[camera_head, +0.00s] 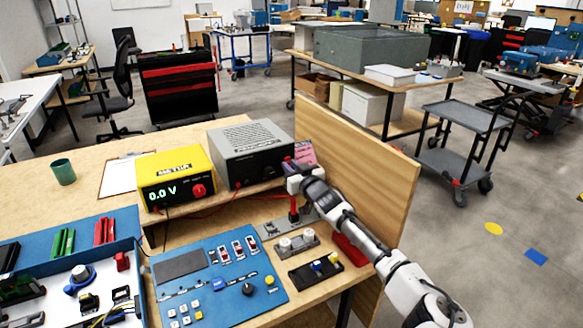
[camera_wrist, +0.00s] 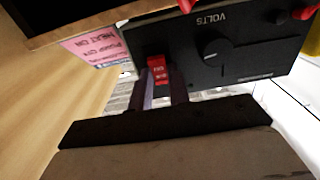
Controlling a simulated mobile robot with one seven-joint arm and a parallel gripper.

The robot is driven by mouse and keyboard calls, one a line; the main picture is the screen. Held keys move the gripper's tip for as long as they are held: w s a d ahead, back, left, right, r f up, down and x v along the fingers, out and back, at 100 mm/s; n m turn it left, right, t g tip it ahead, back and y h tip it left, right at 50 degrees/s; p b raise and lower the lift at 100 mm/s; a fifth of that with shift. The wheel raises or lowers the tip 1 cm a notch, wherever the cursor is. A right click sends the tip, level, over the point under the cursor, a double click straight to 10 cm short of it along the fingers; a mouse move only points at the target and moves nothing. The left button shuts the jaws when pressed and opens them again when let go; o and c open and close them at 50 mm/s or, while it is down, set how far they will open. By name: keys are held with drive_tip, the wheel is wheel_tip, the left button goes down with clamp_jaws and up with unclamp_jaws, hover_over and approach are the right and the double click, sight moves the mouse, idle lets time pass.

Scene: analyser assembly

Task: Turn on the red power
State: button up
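The grey power supply (camera_head: 250,152) stands on the raised wooden shelf at the back of the bench. Its black front panel (camera_wrist: 225,50) fills the upper right of the wrist view, upside down, with a "VOLTS" dial. A red rocker switch (camera_wrist: 158,70) with white lettering sits on that panel. My gripper (camera_head: 289,166) is at the panel's right end in the head view and hides the switch there. In the wrist view my gripper's narrow fingertips (camera_wrist: 163,88) point at the switch, very close to it. Contact and the gap between the fingers are unclear.
A yellow meter (camera_head: 176,178) reading 0.0 V stands left of the supply. A pink label (camera_head: 305,152) and a wooden side panel (camera_head: 355,170) are close on the right. Below lie a blue control panel (camera_head: 218,278) and small fixtures (camera_head: 297,243).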

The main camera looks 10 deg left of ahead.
clamp_jaws()
drive_tip(key=t+b, duration=0.1)
drive_tip(key=b, duration=0.3)
drive_tip(key=t+y+b, duration=0.1)
drive_tip(key=b, duration=0.2)
drive_tip(key=shift+f+y+b, duration=0.3)
drive_tip(key=shift+b, duration=0.05)
drive_tip(key=o, duration=0.7)
unclamp_jaws()
wheel_tip(320, 180, up, 20)
drive_tip(key=shift+r+b, duration=0.1)
drive_tip(key=shift+b, duration=0.5)
